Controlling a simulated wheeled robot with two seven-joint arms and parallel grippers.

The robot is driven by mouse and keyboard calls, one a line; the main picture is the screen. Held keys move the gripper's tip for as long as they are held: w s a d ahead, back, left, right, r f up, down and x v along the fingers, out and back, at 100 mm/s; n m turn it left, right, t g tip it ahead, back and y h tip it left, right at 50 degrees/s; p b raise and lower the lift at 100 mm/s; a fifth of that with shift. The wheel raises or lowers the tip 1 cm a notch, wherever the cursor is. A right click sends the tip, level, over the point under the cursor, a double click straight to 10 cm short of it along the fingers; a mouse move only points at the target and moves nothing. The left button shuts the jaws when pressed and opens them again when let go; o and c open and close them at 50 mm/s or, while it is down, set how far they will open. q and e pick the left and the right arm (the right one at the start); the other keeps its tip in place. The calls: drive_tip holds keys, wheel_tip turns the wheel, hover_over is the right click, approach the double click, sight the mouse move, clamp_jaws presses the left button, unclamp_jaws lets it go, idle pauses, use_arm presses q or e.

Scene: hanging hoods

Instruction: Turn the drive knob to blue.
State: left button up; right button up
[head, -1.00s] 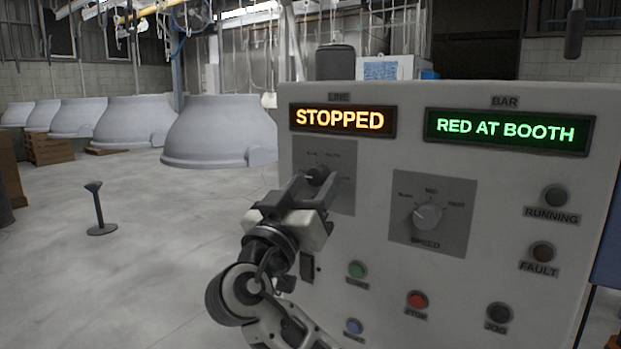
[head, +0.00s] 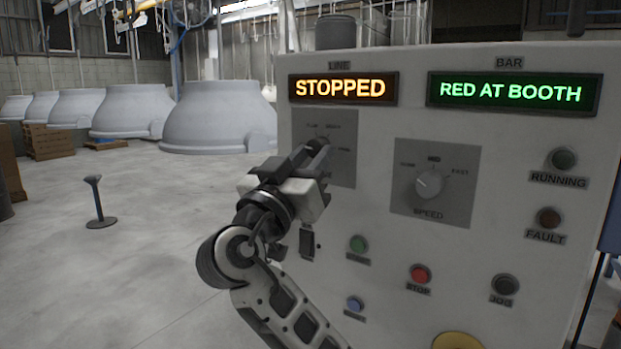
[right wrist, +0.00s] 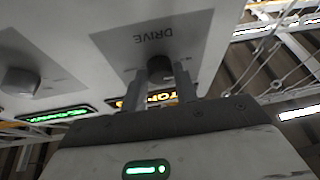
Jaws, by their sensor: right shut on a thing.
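The dark drive knob (right wrist: 159,68) sits on a grey plate marked DRIVE (right wrist: 148,38) in the right wrist view. In the head view that plate (head: 340,125) is at the upper left of the control panel, with small position labels above the knob. My right gripper (head: 313,154) reaches the plate from below left and hides most of the knob. In the right wrist view its fingers (right wrist: 163,86) are on both sides of the knob, shut on it. The knob's pointer is hidden, so its exact setting is unclear. My left gripper is out of view.
The control panel (head: 385,210) has a LINE display (head: 343,88) reading STOPPED and a BAR display (head: 514,93) reading RED AT BOOTH. A speed knob (head: 429,183) and push buttons are close by. Large grey hoods (head: 218,118) stand behind left; the left floor is mostly open.

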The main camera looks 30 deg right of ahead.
drive_tip(key=m+g+b, duration=0.1)
drive_tip(key=m+b, duration=0.1)
drive_tip(key=b, duration=0.1)
drive_tip(key=m+g+b, duration=0.1)
drive_tip(key=m+b, duration=0.1)
drive_tip(key=b, duration=0.1)
drive_tip(key=f+m+g+h+b, duration=0.1)
drive_tip(key=m+b, duration=0.1)
drive_tip(key=b, duration=0.2)
drive_tip(key=shift+w+a, duration=0.15)
drive_tip(key=shift+w, duration=0.05)
drive_tip(key=shift+r+m+g+b, duration=0.15)
drive_tip(key=shift+m+g+b, duration=0.35)
drive_tip(key=shift+m+b, duration=0.3)
drive_tip(key=m, duration=0.1)
drive_tip(key=m+g+b, duration=0.2)
drive_tip(key=shift+w+r+m+h, duration=0.2)
drive_tip(key=shift+r+m+h, duration=0.1)
drive_tip(key=shift+m, duration=0.1)
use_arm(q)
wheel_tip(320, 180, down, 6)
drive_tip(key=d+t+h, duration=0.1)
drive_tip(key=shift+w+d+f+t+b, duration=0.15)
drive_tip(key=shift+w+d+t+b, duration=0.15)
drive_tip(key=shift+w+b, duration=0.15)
use_arm(e)
drive_tip(key=shift+w+r+m+g, duration=0.15)
drive_tip(key=shift+m+g, duration=0.65)
drive_tip(key=shift+m, duration=1.1)
